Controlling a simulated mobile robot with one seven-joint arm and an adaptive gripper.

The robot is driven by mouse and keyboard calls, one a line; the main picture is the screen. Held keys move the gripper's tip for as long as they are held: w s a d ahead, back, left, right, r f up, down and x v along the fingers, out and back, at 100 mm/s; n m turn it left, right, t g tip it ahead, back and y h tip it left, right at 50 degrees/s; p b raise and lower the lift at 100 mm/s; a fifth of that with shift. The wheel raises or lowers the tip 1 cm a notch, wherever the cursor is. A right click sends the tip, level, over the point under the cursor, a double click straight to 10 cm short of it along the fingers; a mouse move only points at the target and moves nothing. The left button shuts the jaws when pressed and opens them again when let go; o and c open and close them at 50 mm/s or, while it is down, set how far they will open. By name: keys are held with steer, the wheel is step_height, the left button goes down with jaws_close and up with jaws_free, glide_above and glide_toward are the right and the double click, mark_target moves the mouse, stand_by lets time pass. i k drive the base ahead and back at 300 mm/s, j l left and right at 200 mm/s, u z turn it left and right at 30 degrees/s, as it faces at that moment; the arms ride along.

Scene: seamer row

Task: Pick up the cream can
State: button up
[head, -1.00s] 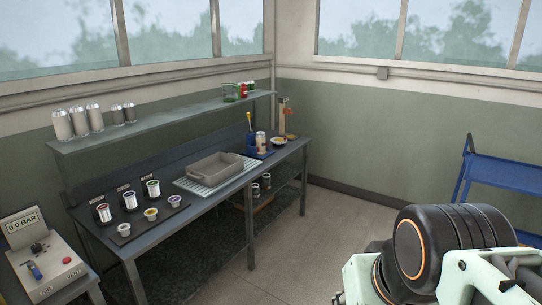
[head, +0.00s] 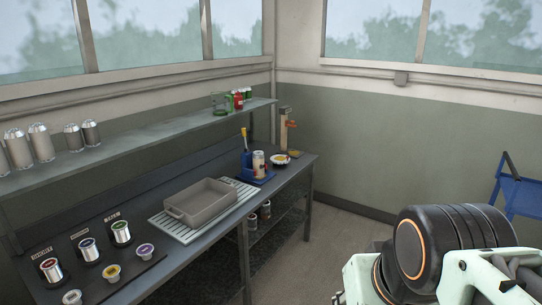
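A cream-coloured can (head: 258,163) with a reddish mark low on its side stands upright on the far part of the dark bench, at a blue stand (head: 250,175). It is small in the head view, and its lower part is partly hidden by the stand. Part of my arm shows at the lower right, well apart from the can. My gripper's fingers are not in view.
A grey tray (head: 202,203) on a ribbed white mat (head: 160,222) sits mid-bench. Several labelled cans and small cups stand at the near left. A shelf (head: 150,140) with canisters overhangs the bench. A blue cart (head: 520,190) stands right; the floor between is clear.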

mark_target(259, 161)
steer(key=i, duration=2.45)
